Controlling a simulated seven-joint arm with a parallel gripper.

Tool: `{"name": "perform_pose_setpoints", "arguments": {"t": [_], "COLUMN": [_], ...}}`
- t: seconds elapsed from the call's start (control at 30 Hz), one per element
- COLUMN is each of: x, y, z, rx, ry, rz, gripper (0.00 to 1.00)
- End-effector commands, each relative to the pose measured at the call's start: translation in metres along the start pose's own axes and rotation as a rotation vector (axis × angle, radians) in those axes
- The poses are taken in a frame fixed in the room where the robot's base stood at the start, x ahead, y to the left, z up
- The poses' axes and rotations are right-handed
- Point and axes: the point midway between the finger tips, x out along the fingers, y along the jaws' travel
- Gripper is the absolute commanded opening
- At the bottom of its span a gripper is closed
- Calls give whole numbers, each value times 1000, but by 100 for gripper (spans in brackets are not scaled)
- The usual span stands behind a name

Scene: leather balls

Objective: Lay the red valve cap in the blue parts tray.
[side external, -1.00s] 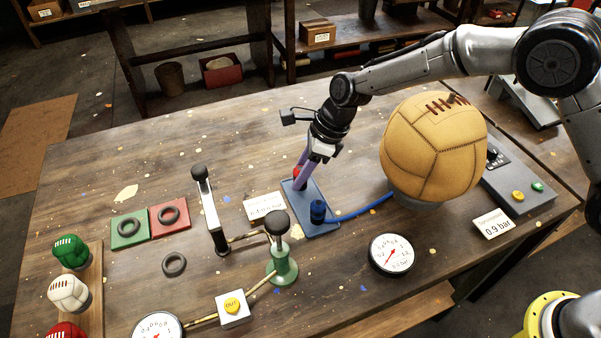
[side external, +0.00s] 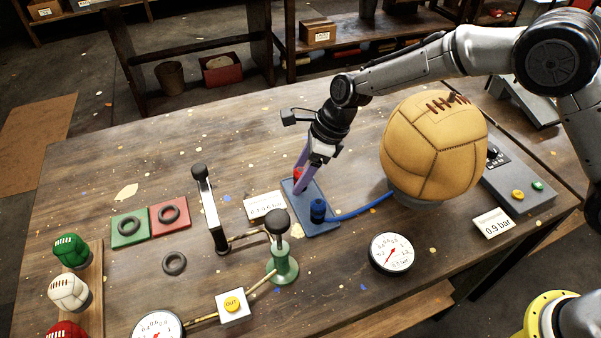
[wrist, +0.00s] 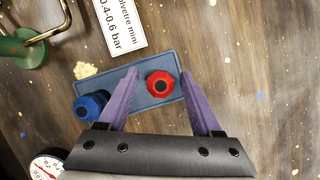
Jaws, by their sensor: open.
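The red valve cap (wrist: 160,84) sits in the blue parts tray (wrist: 144,99), near the end away from the blue cap (wrist: 90,105). My gripper (wrist: 159,73) is open, with one purple finger on each side of the red cap and visible gaps between. In the side external view, my gripper (side external: 299,186) is low over the far end of the tray (side external: 300,207). The red cap (side external: 297,173) shows there partly hidden behind the fingers. The blue cap (side external: 318,210) stands at the tray's near end.
A large tan leather ball (side external: 435,145) rests on a stand right of my gripper. A blue hose (side external: 362,208) runs between tray and ball. A green hand pump (side external: 281,260), a gauge (side external: 391,252) and a pressure card (side external: 264,207) are nearby. The table's back left is clear.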

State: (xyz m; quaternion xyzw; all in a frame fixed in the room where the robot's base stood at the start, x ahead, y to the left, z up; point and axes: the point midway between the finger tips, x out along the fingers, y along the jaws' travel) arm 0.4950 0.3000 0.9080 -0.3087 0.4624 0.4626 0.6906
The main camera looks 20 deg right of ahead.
Motion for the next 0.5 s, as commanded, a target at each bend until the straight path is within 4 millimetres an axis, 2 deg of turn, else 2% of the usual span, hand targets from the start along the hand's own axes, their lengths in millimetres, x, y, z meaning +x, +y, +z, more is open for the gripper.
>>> {"name": "perform_pose_setpoints", "arguments": {"t": [0.5], "x": [-95], "y": [-1], "z": [0], "rx": [0], "ry": [-3], "rz": [-3], "gripper": [66]}}
